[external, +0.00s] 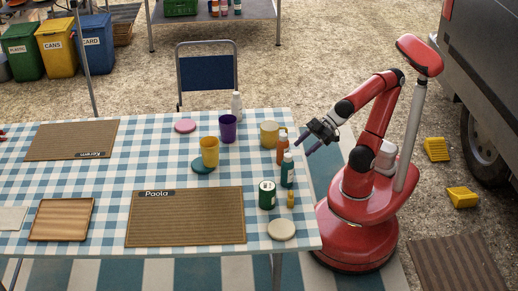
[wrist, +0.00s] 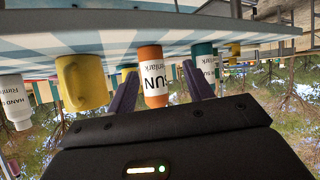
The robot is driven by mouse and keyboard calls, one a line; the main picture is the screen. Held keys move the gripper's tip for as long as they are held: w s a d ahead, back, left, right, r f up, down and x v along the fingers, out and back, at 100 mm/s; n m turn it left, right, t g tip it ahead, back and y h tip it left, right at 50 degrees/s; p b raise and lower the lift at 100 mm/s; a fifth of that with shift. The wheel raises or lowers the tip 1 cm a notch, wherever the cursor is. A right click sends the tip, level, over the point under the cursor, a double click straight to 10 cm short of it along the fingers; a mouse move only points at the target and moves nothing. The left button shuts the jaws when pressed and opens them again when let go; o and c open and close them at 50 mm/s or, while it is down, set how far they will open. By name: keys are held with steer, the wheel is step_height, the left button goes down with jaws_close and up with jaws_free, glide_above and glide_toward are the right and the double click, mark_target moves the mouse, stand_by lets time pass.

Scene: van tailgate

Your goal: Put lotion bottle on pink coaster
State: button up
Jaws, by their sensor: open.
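An orange bottle (external: 282,150) with a white label stands near the right edge of the checked table. In the wrist view, which is upside down, this bottle (wrist: 150,55) reads "SUN" and shows between my finger tips. A white bottle (external: 236,106) stands at the table's far edge; in the wrist view (wrist: 14,95) its label reads "HAND". I cannot tell which one is the lotion bottle. The pink coaster (external: 185,126) lies bare at the far side, left of the purple cup. My gripper (external: 304,146) is open and empty, just right of the orange bottle.
Near the orange bottle are a yellow mug (external: 269,134), a teal bottle (external: 287,172) and a green can (external: 267,195). A cream coaster (external: 281,230) lies in front.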

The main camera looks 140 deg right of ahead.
mark_target(283, 138)
steer(key=shift+w+d+r+n+t+y+b, duration=0.65)
steer(key=shift+d+r+n+t+y+b, duration=1)
steer(key=shift+r+t, duration=1.5)
steer(key=shift+m+h, duration=0.35)
steer(key=shift+m, duration=0.2)
steer(key=w+b, duration=0.1)
steer(key=w, duration=0.1)
steer(key=w+b, duration=0.1)
steer(key=w, duration=0.1)
steer(key=w+d+b, duration=0.1)
steer(key=w, duration=0.1)
steer(key=shift+w+d+f, duration=0.1)
steer(key=shift+f, duration=0.2)
steer(key=shift+w+r, duration=0.15)
steer(key=shift+w, duration=0.3)
jaws_close()
